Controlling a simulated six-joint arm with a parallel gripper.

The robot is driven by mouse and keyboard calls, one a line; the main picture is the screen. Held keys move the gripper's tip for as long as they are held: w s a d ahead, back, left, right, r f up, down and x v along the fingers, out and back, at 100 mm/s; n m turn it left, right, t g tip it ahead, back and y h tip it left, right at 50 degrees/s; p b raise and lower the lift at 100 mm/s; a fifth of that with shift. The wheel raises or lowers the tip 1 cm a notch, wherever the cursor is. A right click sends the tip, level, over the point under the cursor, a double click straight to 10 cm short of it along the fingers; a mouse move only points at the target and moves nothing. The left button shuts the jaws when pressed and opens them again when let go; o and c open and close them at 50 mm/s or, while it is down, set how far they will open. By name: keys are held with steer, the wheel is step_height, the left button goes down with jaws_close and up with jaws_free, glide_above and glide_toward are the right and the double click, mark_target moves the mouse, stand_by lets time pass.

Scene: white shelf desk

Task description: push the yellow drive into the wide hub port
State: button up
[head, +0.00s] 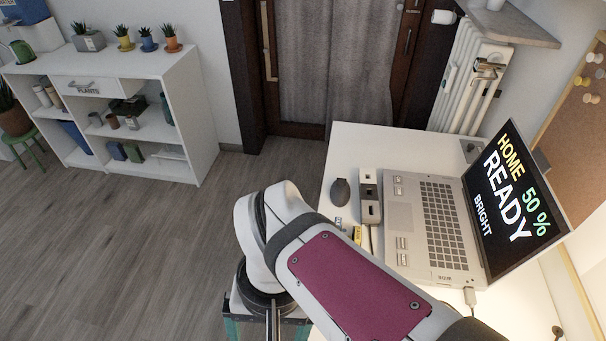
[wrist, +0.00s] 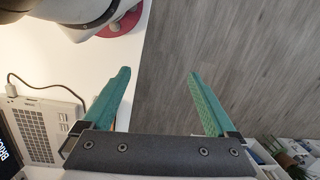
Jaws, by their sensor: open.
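A small yellow piece, probably the yellow drive (head: 358,234), shows on the white desk in the head view, partly hidden by my arm. The grey hub (head: 371,212) lies just beyond it, left of the laptop. Its ports are too small to tell which is wide. My gripper (wrist: 159,73) is open and empty, its teal fingers wide apart above the desk's edge and the floor. In the head view it is low in the picture, left of the desk, away from the drive and hub.
An open laptop (head: 435,222) stands right of the hub and shows in the wrist view (wrist: 38,130). A white shelf (head: 120,65) stands far left.

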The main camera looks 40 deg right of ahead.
steer(key=w+d+r+m, duration=0.1)
steer(key=w+d+m, duration=0.4)
steer(key=w, duration=0.1)
steer(key=m+h, duration=0.2)
steer(key=m, duration=1.3)
glide_above(358, 233)
step_height(358, 233, down, 5)
step_height(358, 233, down, 16)
steer(key=shift+r, duration=0.25)
steer(key=c, duration=1.4)
steer(key=shift+r, duration=0.55)
step_height(358, 233, up, 3)
steer(key=shift+r, duration=0.1)
steer(key=s+d+r, duration=0.3)
steer(key=s+r, duration=0.3)
steer(key=s, duration=0.5)
steer(key=shift+n, duration=0.6)
steer(key=w+d, duration=0.2)
steer(key=w, duration=0.3)
steer(key=w+d, duration=0.2)
steer(key=w, duration=0.3)
steer(key=w+d, duration=0.2)
steer(key=w, duration=0.3)
steer(key=shift+w+d, duration=0.25)
steer(key=shift+w, duration=0.1)
